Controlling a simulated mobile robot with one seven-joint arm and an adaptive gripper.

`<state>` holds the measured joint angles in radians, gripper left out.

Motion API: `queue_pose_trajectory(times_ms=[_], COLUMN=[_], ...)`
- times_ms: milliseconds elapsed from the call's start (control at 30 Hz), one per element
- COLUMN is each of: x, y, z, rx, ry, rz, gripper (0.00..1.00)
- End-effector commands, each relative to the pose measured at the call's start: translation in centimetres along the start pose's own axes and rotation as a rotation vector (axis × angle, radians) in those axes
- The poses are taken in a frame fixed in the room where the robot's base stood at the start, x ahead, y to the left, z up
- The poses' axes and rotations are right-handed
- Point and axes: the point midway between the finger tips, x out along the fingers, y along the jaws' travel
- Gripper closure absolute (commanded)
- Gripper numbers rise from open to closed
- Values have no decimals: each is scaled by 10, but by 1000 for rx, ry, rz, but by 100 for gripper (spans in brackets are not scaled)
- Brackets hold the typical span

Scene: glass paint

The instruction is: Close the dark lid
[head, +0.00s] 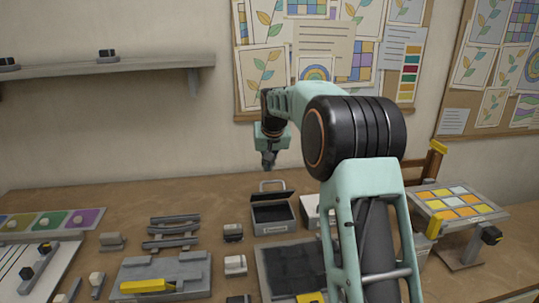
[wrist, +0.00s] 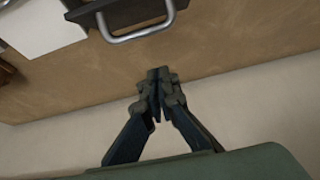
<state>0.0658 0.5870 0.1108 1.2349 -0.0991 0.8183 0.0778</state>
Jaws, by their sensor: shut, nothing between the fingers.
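A grey box (head: 273,226) with a label on its front stands on the workbench near the middle of the head view. Its dark lid (head: 271,197) is open, tilted up at the back edge, with a grey loop handle (head: 273,182) pointing up. In the wrist view the dark lid (wrist: 95,8) and its handle (wrist: 137,31) are at the top edge. My gripper (head: 268,167) is above and behind the lid, on the wall side. Its fingertips (wrist: 160,74) are together and empty, apart from the handle.
A white box (head: 310,212) stands just right of the grey box, partly hidden by my arm. It also shows in the wrist view (wrist: 40,25). Small blocks and a grey rack (head: 172,231) are to the left. The wall rises behind the bench.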

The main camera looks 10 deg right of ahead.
Motion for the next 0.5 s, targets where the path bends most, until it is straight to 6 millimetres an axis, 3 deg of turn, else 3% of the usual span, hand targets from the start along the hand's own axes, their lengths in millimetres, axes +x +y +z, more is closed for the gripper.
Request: queue_pose_trajectory(times_ms=[33, 300, 500], x=[8, -6, -8], y=[0, 0, 0], z=[1, 28, 36], rx=[0, 0, 0], ry=[0, 2, 2], rz=[-1, 0, 0], gripper=[100, 100, 100])
